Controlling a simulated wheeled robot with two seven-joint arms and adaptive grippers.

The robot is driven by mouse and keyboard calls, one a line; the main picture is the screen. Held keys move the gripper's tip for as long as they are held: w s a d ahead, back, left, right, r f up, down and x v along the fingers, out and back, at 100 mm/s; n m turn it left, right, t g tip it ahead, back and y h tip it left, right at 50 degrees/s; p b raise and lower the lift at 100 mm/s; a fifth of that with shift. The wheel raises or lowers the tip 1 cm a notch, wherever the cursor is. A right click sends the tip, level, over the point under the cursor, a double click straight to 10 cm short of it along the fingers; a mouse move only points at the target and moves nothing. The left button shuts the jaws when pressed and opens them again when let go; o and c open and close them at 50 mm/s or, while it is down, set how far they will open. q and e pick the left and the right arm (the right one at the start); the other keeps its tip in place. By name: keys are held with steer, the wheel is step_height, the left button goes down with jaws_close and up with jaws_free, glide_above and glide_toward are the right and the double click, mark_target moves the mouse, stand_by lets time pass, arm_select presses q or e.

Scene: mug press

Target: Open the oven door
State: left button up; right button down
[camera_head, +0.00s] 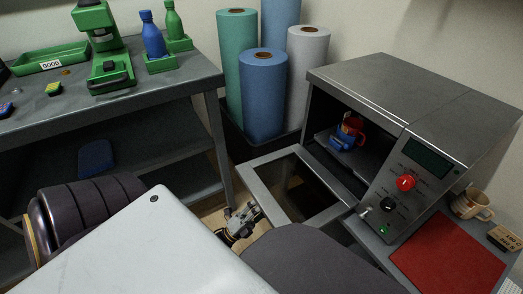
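The oven (385,105) stands at the right, a grey metal box with a sloped control panel. Its door (253,181) is folded down and lies open in front of the cavity, a frame with a dark window. A red and blue mug (347,134) sits inside on the rack. One small gripper (250,213) shows just beside the door's outer left edge, and it seems to be my left one. I cannot tell whether it touches the door, or whether its fingers are open. My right gripper does not show.
Rolls of blue, green and white material (263,95) stand behind the door. A grey workbench (130,80) with a green machine (105,50) and bottles is at left. A red mat (448,258) and a beige mug (471,204) lie right of the oven.

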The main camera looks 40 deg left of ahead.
arm_select(q)
steer(key=v, duration=1.2)
stand_by(0.4)
steer(key=shift+w, duration=0.1)
stand_by(0.5)
